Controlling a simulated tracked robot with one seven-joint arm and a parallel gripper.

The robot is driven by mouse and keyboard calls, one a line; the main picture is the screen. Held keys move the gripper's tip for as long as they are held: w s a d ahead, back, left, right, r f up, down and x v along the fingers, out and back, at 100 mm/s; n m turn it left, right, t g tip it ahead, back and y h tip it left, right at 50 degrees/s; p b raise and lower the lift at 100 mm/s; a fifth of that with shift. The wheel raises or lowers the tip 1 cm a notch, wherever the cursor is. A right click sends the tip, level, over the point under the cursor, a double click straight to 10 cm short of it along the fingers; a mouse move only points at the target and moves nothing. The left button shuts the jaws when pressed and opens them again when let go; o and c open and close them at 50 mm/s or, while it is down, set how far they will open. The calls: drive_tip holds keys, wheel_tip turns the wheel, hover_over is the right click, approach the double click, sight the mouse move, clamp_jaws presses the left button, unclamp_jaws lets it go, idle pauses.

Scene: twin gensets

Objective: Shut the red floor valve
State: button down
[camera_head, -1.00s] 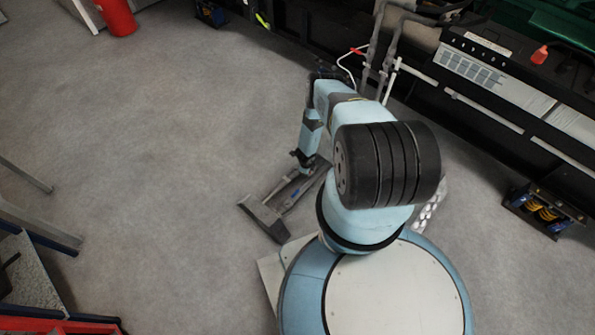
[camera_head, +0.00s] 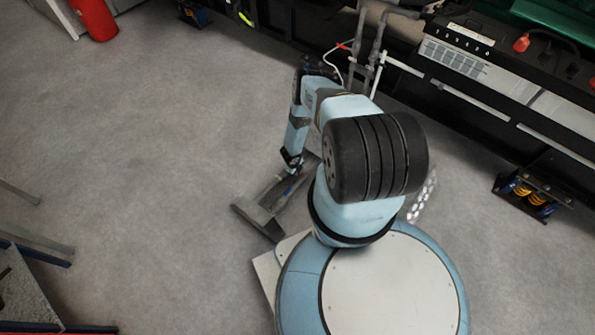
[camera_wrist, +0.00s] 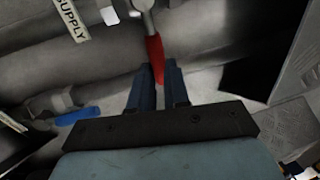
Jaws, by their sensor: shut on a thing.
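In the wrist view, the red valve lever (camera_wrist: 154,48) hangs from a grey metal valve body (camera_wrist: 140,7) on a thick grey pipe. My gripper (camera_wrist: 157,68) has its two dark blue fingers on either side of the lever's lower end and is shut on it. A label on the pipe reads SUPPLY (camera_wrist: 71,20). In the head view, my arm reaches down to a low grey frame (camera_head: 258,218) on the floor. The red lever and the fingers cannot be made out there.
A blue lever (camera_wrist: 77,116) lies lower left of the fingers in the wrist view. In the head view, genset machinery (camera_head: 480,68) lines the top right, a red cylinder (camera_head: 94,18) stands top left, and the grey floor (camera_head: 140,130) at left is open.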

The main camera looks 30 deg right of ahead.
drive_tip(key=shift+w+a, duration=0.15)
drive_tip(key=c, duration=1.1)
unclamp_jaws()
drive_tip(key=shift+r, duration=0.1)
wheel_tip(320, 180, up, 13)
drive_tip(key=s+a, duration=0.1)
drive_tip(key=a, duration=0.1)
drive_tip(key=shift+a, duration=0.2)
drive_tip(key=shift+r, duration=0.15)
